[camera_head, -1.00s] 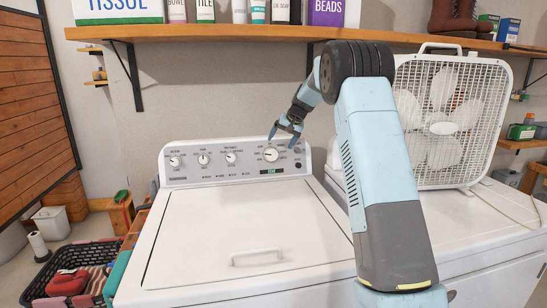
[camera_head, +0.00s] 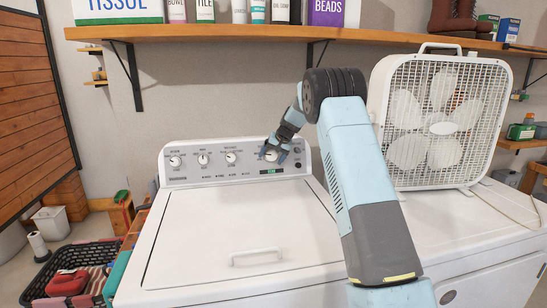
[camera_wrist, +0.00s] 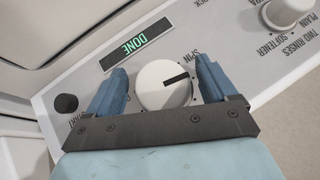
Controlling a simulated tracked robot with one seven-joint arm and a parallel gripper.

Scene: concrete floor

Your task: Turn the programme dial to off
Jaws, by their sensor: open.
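The programme dial (camera_wrist: 164,85) is a round white knob with a dark pointer line, on the washer's control panel (camera_head: 190,178). In the wrist view it sits between the two blue fingers of my gripper (camera_wrist: 163,84). The fingers are open, one on each side, with a gap visible on both sides. The dark pointer line aims toward the printed word SPIN. A lit display beside the dial reads DONE (camera_wrist: 136,44). In the head view my gripper (camera_head: 272,154) is at the panel's right end and partly covers the dial.
Smaller white knobs (camera_head: 203,159) line the panel to the left, and a dark round button (camera_wrist: 66,103) is near the dial. A white box fan (camera_head: 441,120) stands right of my arm. A wooden shelf (camera_head: 230,33) runs above. The washer lid (camera_head: 240,225) is clear.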

